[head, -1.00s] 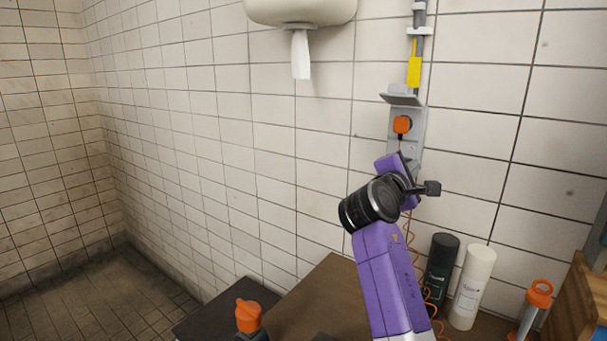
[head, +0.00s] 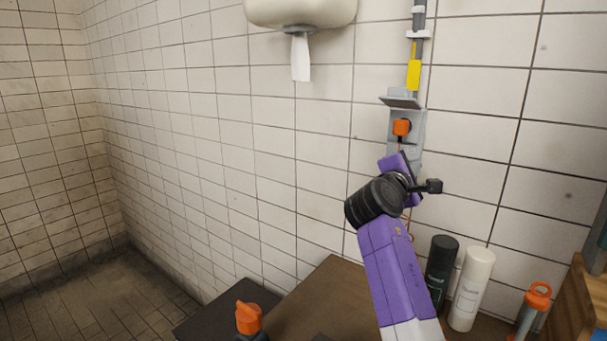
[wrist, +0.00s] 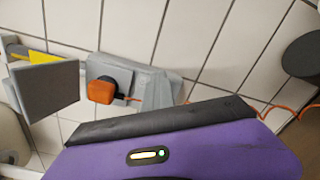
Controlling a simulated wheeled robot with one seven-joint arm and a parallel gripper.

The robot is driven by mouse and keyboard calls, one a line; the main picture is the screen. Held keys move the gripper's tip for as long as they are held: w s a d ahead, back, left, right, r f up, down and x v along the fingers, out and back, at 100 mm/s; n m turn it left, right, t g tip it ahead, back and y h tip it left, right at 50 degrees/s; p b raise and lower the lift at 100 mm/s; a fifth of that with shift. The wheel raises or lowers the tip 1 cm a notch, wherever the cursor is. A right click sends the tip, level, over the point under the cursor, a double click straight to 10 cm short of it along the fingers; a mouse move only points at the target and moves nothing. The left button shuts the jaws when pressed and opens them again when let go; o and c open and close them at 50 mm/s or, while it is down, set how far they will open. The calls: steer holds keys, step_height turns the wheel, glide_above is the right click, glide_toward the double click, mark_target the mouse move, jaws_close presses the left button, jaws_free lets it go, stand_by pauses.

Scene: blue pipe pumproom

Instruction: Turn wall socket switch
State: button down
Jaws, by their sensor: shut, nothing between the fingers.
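The grey wall socket box (head: 417,122) is on the tiled wall, with an orange plug (head: 401,127) in its upper part. Its lid (head: 400,101) sticks out above the plug. In the wrist view the plug (wrist: 101,91) is at left centre, with the lid (wrist: 50,90) left of it. A raised grey part (wrist: 156,91) stands right of the plug; I cannot tell if it is the switch. My gripper (head: 400,163) is just below the plug in the head view, covering the box's lower part. It is shut and empty; whether it touches the box is unclear.
A grey pipe with a yellow section (head: 414,66) runs up above the socket. A towel dispenser (head: 300,12) hangs to the upper left. A black bottle (head: 441,270) and a white bottle (head: 472,286) stand right of my arm. An orange cord (wrist: 285,107) runs from the plug.

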steer(key=shift+w+a+r+p, duration=0.1)
steer(key=shift+a+r+p, duration=0.1)
steer(key=shift+r+p, duration=0.45)
steer(key=shift+w+a+r+p, duration=0.15)
steer(key=shift+r+p, duration=0.1)
steer(key=shift+p, duration=0.7)
steer(key=shift+w+a+r+p, duration=0.25)
steer(key=shift+a+r+p, duration=0.25)
steer(key=shift+p, duration=0.3)
steer(key=shift+d+r, duration=0.15)
steer(key=shift+r, duration=0.05)
steer(key=shift+s+d+r+p, duration=0.15)
steer(key=shift+r+p, duration=0.05)
steer(key=shift+p, duration=0.35)
steer(key=shift+p+v, duration=1.75)
steer(key=shift+v, duration=1.25)
